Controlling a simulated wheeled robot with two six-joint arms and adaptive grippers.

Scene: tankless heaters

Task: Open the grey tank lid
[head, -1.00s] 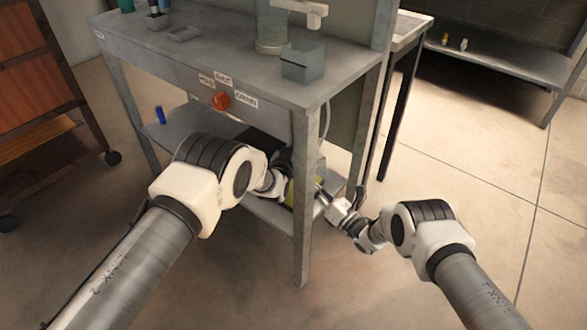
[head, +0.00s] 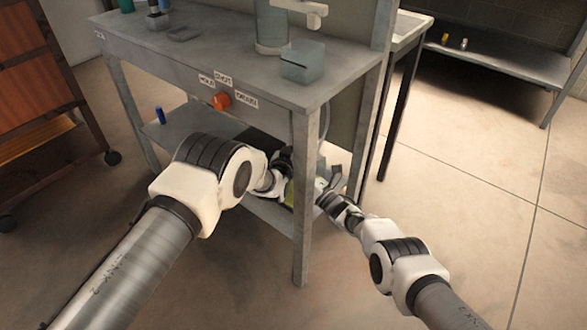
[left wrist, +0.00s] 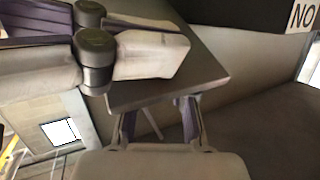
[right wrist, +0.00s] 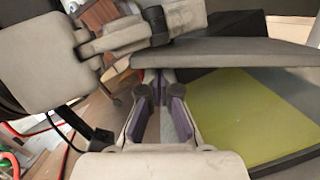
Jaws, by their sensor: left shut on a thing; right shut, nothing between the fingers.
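The grey tank lid (right wrist: 240,52) spans the right wrist view as a thin slab above a yellow-green surface (right wrist: 250,115) in a dark-rimmed tank, with a visible gap between them. The lid also shows in the left wrist view (left wrist: 172,72). My left gripper (left wrist: 160,120) is shut on the lid at its edge. My right gripper (right wrist: 163,88) is shut and empty beside the lid's near edge; whether it touches is unclear. In the head view, the tank (head: 294,192) is on the lower shelf, mostly hidden by my left arm and a table leg.
The grey table (head: 225,60) stands over the tank, its front leg (head: 304,235) close to both arms. An orange knob (head: 221,101) is on its front. A blue object (head: 160,115) stands on the lower shelf. Floor to the right is clear.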

